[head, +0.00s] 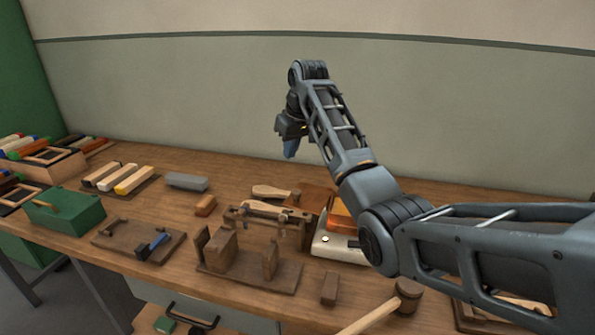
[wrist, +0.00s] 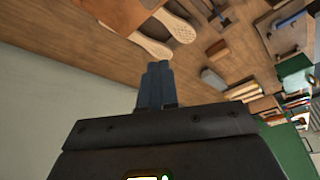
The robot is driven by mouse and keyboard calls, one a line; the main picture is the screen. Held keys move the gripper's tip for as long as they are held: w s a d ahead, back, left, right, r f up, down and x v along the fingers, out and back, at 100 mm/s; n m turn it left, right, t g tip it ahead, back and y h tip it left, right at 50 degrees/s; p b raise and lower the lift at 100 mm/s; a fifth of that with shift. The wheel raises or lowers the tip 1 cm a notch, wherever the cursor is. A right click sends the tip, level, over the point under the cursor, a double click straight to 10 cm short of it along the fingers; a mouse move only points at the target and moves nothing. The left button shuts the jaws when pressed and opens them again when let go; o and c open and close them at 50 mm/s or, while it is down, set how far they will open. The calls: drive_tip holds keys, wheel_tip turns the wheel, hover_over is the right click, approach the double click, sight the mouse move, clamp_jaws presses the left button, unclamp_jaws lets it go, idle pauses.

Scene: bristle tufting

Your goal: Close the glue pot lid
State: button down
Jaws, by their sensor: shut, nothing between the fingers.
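A white base with a small knob (head: 325,240) stands on the bench right of centre, partly behind my arm. An orange-brown box-like body (head: 342,217) sits on it, and a brown panel (head: 316,197) shows at its left rear. This may be the glue pot with its lid raised, but my arm hides part of it and I cannot tell for sure. My gripper (head: 290,149) is above the back of the bench, up and left of the white base. Its blue fingers are together and empty, as the wrist view (wrist: 156,82) also shows.
A wooden fixture with uprights (head: 250,275) stands at the front centre. Wooden-handled tools (head: 270,191) lie behind it. A grey block (head: 186,181), a green box (head: 65,215) and brush blocks (head: 133,179) are at the left. A round wooden piece (head: 408,294) is at the front right.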

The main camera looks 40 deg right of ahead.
drive_tip(key=p, duration=0.2)
hover_over(309, 192)
drive_tip(key=w+a, duration=0.5)
wheel_tip(309, 192, down, 9)
drive_tip(key=shift+s+f+p, duration=0.25)
drive_tip(key=shift+s+p, duration=0.1)
drive_tip(key=shift+s, duration=0.5)
drive_tip(key=shift+s+f+p, duration=0.2)
drive_tip(key=shift+s+p, duration=0.1)
drive_tip(key=shift+s, duration=0.55)
drive_tip(key=shift+f+b, duration=0.1)
drive_tip(key=shift+b, duration=0.2)
